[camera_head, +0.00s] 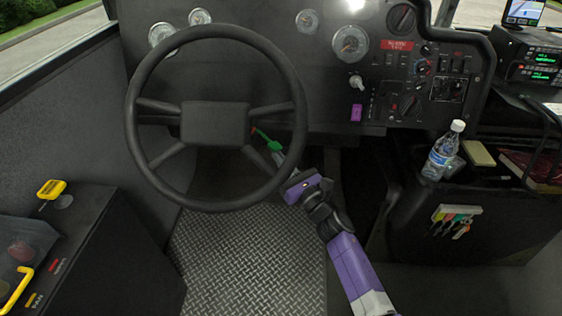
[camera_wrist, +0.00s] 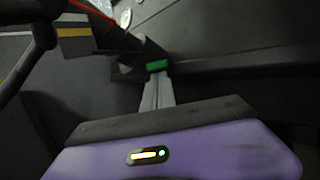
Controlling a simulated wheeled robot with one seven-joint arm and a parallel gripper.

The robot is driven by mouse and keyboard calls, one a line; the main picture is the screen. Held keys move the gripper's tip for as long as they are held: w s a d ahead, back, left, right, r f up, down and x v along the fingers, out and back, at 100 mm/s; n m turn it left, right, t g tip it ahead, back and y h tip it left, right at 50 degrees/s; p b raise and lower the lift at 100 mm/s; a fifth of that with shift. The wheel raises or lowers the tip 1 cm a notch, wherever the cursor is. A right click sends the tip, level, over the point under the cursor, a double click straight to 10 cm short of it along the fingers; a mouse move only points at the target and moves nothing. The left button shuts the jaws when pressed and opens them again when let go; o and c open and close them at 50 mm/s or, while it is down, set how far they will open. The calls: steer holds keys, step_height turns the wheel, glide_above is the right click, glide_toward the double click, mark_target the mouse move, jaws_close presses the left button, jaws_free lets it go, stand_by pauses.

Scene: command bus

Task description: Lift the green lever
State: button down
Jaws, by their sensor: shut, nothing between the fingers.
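The green lever (camera_head: 267,140) sticks out to the right of the steering column, seen through the steering wheel in the head view. A small red bit shows at its upper left end. In the wrist view a green piece (camera_wrist: 156,66) shows right at the tips of my fingers. My gripper (camera_head: 277,152) is shut, with its grey fingertips at the lower right end of the lever. The fingers (camera_wrist: 158,78) are together in the wrist view. I cannot tell whether they touch the lever.
The black steering wheel (camera_head: 143,68) stands in front of the lever, its right rim close to my gripper. The dashboard (camera_head: 270,60) lies behind. The metal floor (camera_head: 240,260) below is clear. A water bottle (camera_head: 442,152) stands on the right console.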

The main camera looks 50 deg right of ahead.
mark_target(281, 146)
step_height(281, 146, up, 4)
steer(key=g+p, duration=0.1)
steer(key=p, duration=0.5)
steer(key=g+p, duration=0.1)
steer(key=p, duration=0.6)
steer(key=shift+r+g+y, duration=0.2)
steer(key=shift+g+y, duration=0.1)
steer(key=shift+r+p, duration=0.35)
steer(key=shift+p, duration=0.65)
steer(key=shift+r, duration=0.45)
